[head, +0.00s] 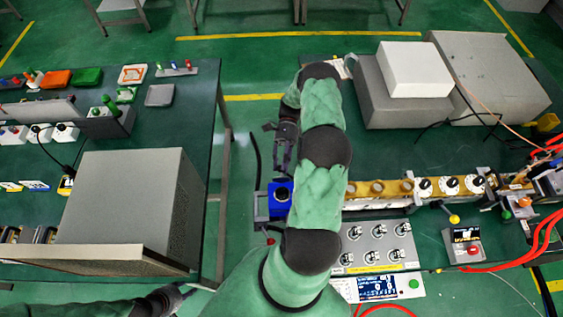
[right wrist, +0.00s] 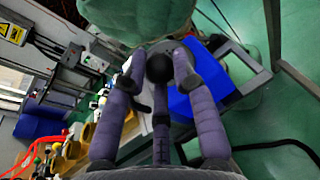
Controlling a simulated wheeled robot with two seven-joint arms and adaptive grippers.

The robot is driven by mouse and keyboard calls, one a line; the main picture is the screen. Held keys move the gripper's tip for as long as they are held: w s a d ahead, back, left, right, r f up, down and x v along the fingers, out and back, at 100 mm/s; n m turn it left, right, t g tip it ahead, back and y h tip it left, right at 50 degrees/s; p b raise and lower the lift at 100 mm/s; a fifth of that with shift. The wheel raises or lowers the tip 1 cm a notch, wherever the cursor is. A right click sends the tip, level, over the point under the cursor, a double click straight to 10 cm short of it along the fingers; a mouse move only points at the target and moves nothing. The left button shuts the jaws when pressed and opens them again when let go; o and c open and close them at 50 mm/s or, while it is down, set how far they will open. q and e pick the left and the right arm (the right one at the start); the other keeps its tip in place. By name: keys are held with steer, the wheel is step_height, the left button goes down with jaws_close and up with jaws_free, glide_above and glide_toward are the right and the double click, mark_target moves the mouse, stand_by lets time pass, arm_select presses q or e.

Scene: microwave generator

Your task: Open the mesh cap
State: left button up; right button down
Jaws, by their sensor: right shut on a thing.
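My right arm crosses the middle of the head view, with its gripper (head: 286,138) at the far side of the blue box (head: 272,205). In the right wrist view its purple-grey fingers close around a dark round piece (right wrist: 159,68). This may be the mesh cap; I see no mesh on it. The blue box (right wrist: 205,90) shows behind the fingers there. I cannot tell whether the dark piece touches anything else. My left gripper (head: 170,299) is low at the left of the head view, and its opening is unclear.
A row of waveguide parts with round knobs (head: 425,187) runs right from the blue box. A grey panel with several connectors (head: 377,245) lies in front. A large grey case (head: 125,210) stands on the left table. Green floor separates the tables.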

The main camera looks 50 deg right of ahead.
stand_by(0.4)
steer(key=c, duration=1)
jaws_free()
steer(key=shift+v, duration=3.85)
steer(key=shift+a, duration=0.1)
